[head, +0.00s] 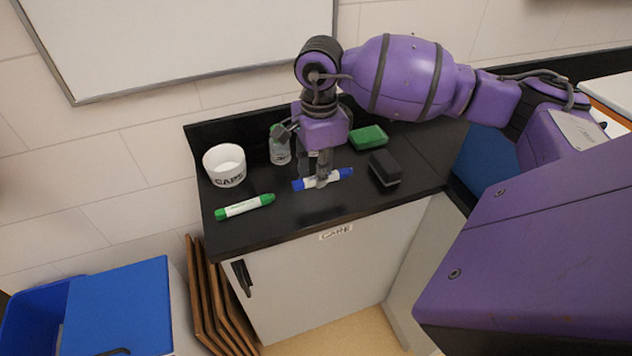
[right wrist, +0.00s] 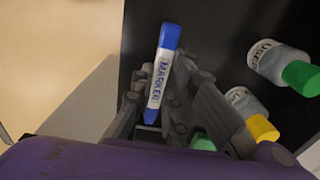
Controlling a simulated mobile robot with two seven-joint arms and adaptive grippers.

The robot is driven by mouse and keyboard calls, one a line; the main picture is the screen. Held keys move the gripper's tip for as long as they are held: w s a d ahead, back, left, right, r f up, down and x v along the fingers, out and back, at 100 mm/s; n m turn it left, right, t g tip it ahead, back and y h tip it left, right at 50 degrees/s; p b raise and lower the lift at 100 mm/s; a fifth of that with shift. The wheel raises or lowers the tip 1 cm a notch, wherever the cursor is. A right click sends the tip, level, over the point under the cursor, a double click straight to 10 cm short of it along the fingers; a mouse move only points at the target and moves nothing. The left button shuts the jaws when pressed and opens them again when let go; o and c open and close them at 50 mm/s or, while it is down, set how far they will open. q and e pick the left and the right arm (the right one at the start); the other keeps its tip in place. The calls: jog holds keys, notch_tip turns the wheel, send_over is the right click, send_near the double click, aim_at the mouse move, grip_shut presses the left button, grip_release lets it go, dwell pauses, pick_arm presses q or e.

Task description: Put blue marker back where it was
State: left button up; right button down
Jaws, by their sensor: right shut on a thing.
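The blue marker (head: 340,175) has a white label and lies at or just above the black counter top, near its front middle. My right gripper (head: 322,177) points down over it and is shut on its middle. In the right wrist view the marker (right wrist: 159,82) sits between the fingers (right wrist: 160,100), with its label reading MARKER. I cannot tell whether the marker touches the counter. My left gripper is not in view.
A green marker (head: 245,206) lies at the left front. A white CAPS cup (head: 224,165), a clear bottle (head: 280,150), a green block (head: 368,137) and a dark eraser-like block (head: 385,168) stand around. The wrist view shows bottles with green (right wrist: 300,78) and yellow caps (right wrist: 262,128).

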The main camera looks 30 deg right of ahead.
aim_at(315, 193)
jog(key=w+f, duration=0.2)
jog(key=shift+w+d+f, duration=0.1)
jog(key=shift+d+f, duration=0.2)
notch_tip(315, 193, down, 3)
jog(key=shift+f, duration=0.2)
jog(key=c, duration=1.7)
grip_release()
jog(key=shift+c, duration=0.2)
jog(key=shift+r, duration=0.15)
